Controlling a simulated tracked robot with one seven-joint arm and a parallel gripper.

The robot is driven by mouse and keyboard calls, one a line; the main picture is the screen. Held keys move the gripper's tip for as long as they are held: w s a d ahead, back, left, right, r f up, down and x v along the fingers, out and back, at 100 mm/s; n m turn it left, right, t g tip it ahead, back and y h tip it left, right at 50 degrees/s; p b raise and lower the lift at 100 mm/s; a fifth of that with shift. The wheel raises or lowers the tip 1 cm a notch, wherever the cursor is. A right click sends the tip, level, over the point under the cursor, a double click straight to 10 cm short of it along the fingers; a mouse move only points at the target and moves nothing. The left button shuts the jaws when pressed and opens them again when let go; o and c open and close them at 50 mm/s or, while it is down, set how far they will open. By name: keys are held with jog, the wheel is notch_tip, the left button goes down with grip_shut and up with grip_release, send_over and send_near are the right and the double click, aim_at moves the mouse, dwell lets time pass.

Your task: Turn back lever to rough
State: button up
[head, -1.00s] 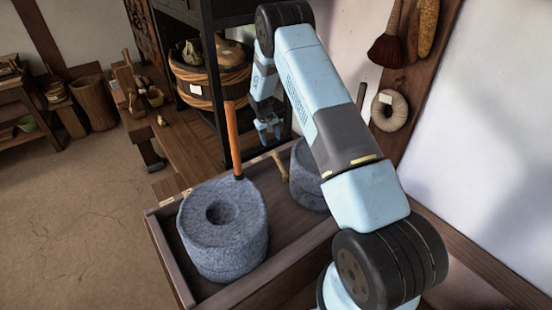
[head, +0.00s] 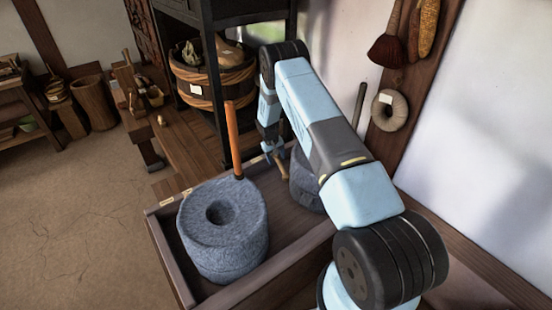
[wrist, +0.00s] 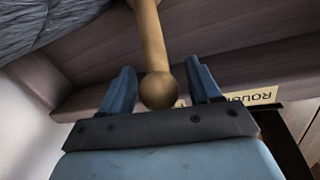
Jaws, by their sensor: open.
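The back lever (wrist: 150,35) is a pale wooden rod with a round knob at its end. In the wrist view the knob sits between the two fingers of my open gripper (wrist: 162,84), with a gap on either side. In the head view my gripper (head: 272,150) is down at the lever by the back quern (head: 304,188), and my arm hides much of both. A cream label reading "ROUGH" (wrist: 262,97), upside down, shows on the tray edge, to the right of the knob and beyond the right finger.
A front grey quern (head: 223,240) with an upright orange handle (head: 232,138) stands in the wooden tray (head: 165,255), left of my arm. A dark rack post (head: 214,90) and a bound tub (head: 240,88) stand behind. A wall rises to the right.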

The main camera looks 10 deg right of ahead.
grip_shut()
dwell(0.7)
